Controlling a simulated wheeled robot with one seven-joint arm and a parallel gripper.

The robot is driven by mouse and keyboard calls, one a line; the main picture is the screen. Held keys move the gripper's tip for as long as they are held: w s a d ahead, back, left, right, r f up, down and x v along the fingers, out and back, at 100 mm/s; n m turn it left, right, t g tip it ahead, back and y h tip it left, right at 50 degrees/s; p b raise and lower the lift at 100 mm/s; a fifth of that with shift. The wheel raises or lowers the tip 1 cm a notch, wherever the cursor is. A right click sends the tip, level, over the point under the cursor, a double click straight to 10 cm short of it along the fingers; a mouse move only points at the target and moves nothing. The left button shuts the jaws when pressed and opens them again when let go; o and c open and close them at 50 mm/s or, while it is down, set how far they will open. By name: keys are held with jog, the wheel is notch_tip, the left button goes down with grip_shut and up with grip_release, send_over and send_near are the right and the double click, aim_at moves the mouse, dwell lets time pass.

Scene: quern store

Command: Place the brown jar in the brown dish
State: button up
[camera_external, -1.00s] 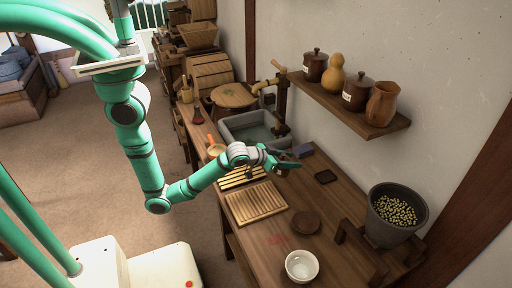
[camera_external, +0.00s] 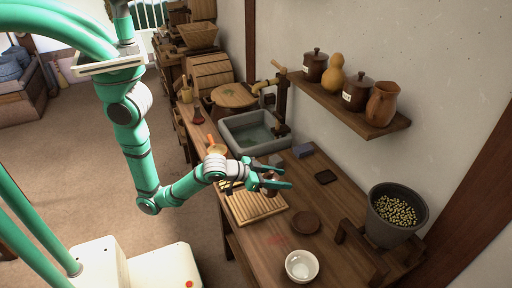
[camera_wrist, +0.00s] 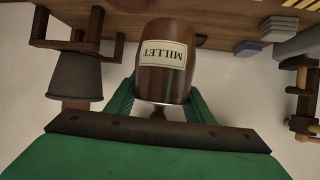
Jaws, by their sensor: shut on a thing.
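My gripper (camera_external: 282,180) is shut on a brown jar (camera_external: 269,181) and holds it above the worktop, over the area near the slatted board. In the wrist view the brown jar (camera_wrist: 165,72) sits between the green fingers, with a cream label reading MILLET, upside down in the picture. The brown dish (camera_external: 306,221) is a small, round, shallow dish on the worktop, below and to the right of my gripper in the external view. It looks empty, and the jar is apart from it.
A white bowl (camera_external: 301,266) stands just in front of the dish. A slatted wooden board (camera_external: 256,204), a dark square coaster (camera_external: 325,177) and a grey bucket of pale pieces (camera_external: 391,216) are on the worktop. The wall shelf (camera_external: 352,108) holds several vessels.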

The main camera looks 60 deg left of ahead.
jog(key=s+d, duration=0.2)
jog(key=d, duration=0.2)
send_over(313, 222)
jog(key=f, duration=0.9)
jog(key=shift+d+f, duration=0.2)
jog(key=shift+f, duration=1.6)
jog(key=o, duration=1.3)
jog(key=shift+f, duration=0.15)
